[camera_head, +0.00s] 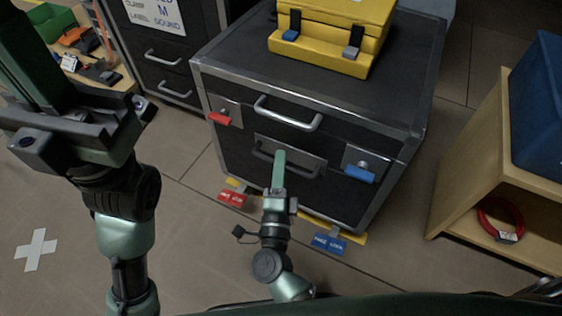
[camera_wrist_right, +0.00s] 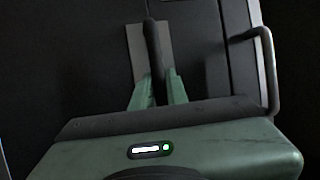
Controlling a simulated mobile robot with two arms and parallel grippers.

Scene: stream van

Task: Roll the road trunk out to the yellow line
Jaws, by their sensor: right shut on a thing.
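The road trunk (camera_head: 300,110) is a black case with metal edges, a silver upper handle (camera_head: 288,114) and a dark lower handle (camera_head: 316,172). My right gripper (camera_head: 280,158) is shut on the lower handle; the right wrist view shows its fingers around the dark bar (camera_wrist_right: 154,50). Yellow strips (camera_head: 352,238) show on the floor at the trunk's front base; I cannot tell if they are one line. A red latch (camera_head: 219,118) and blue latch (camera_head: 360,174) are on the front. My left gripper (camera_head: 50,85) is raised at the upper left, away from the trunk; its jaw opening is unclear.
A yellow case (camera_head: 325,58) sits on the trunk. Red (camera_head: 232,198) and blue (camera_head: 328,243) lock tabs lie at its base. A black drawer cabinet (camera_head: 165,45) stands left; a wooden shelf (camera_head: 465,185) with a blue bin (camera_head: 540,105) stands right. Floor left of the trunk is clear.

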